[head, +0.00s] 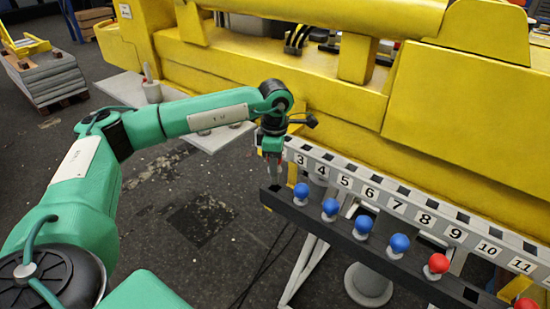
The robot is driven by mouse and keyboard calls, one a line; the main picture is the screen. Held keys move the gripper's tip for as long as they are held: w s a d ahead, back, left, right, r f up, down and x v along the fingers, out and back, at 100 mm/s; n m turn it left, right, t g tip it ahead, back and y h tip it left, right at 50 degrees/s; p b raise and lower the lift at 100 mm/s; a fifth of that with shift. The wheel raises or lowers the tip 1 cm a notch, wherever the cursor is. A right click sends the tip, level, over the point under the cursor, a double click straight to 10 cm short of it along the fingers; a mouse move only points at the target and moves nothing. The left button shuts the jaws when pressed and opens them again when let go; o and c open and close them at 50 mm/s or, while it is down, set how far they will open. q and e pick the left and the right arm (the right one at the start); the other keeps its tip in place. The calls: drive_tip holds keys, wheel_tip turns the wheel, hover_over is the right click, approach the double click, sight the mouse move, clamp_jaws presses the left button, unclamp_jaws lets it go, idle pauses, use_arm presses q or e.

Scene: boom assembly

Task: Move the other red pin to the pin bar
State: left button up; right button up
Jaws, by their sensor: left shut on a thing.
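My left gripper (272,155) points down above the left end of the numbered rail (395,203). It is shut on a red pin (271,145), of which only a little red shows between the fingers. The dark pin bar (340,241) runs in front of the rail, and its left end lies just below the gripper. A red pin (439,263) and another red pin (524,303) stand upright on the bar toward the right. Several blue pins, the leftmost (301,191) among them, stand to their left. My right gripper is out of view.
A large yellow machine boom (330,85) fills the back, close behind the rail. A grey shelf (215,136) juts out behind my left arm. Stacked grey slabs (45,75) lie at the far left. The dark floor (190,220) left of the bar is open.

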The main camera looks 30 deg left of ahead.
sight(275, 184)
use_arm(q)
drive_tip(key=shift+f, duration=0.3)
idle(0.5)
drive_tip(key=shift+b, duration=0.3)
drive_tip(key=shift+f, duration=0.1)
drive_tip(key=shift+f+b, duration=1.2)
drive_tip(key=shift+f, duration=0.3)
drive_tip(key=shift+f+b, duration=0.95)
drive_tip(key=shift+f, duration=0.3)
drive_tip(key=o, duration=1.2)
